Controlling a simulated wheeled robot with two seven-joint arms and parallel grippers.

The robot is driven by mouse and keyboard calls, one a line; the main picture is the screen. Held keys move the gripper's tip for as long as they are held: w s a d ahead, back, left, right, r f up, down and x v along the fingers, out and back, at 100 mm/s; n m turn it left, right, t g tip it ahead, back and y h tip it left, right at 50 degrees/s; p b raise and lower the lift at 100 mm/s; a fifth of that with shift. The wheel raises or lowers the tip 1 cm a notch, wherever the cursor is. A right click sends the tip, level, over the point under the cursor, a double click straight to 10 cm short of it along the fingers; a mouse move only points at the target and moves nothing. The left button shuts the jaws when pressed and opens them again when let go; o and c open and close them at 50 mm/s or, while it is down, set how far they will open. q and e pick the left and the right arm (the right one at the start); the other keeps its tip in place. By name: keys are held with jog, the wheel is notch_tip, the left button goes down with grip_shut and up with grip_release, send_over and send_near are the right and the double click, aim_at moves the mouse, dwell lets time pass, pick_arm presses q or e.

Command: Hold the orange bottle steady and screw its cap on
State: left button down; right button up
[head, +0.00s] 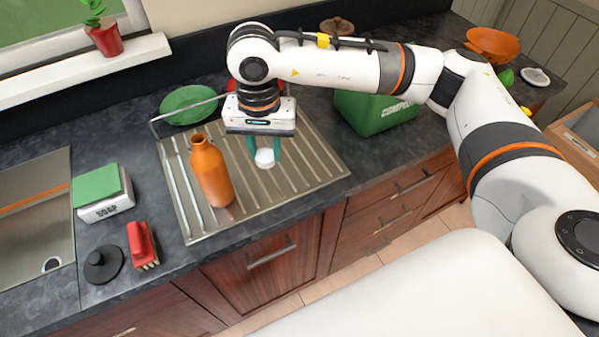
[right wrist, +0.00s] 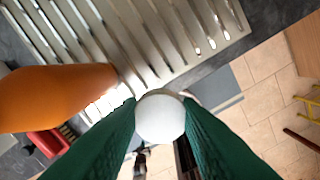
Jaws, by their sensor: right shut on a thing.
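The orange bottle (head: 211,172) stands upright on the metal draining board, with its open neck at the top and no gripper on it. In the right wrist view the bottle (right wrist: 55,95) lies at the left. My right gripper (head: 265,157) is to the right of the bottle, pointing down over the draining board. Its green fingers are shut on the white cap (head: 264,158), which also shows between the fingertips in the right wrist view (right wrist: 160,117). The cap is apart from the bottle. My left gripper is not in view.
The ribbed draining board (head: 300,190) has free room around the bottle. A green plate (head: 188,104) lies behind it. To the left are a soap box with a green sponge (head: 103,192), a red brush (head: 142,244), a black stopper (head: 103,264) and the sink. A green compost bin (head: 375,113) stands right.

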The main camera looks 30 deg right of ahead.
jog(key=w+a+r+m, duration=0.4)
jog(key=a+r, duration=0.1)
notch_tip(320, 180, up, 7)
jog(key=m, duration=0.6)
send_over(200, 138)
jog(key=shift+f, duration=0.15)
jog(key=shift+f, duration=0.1)
jog(key=shift+f, duration=1.9)
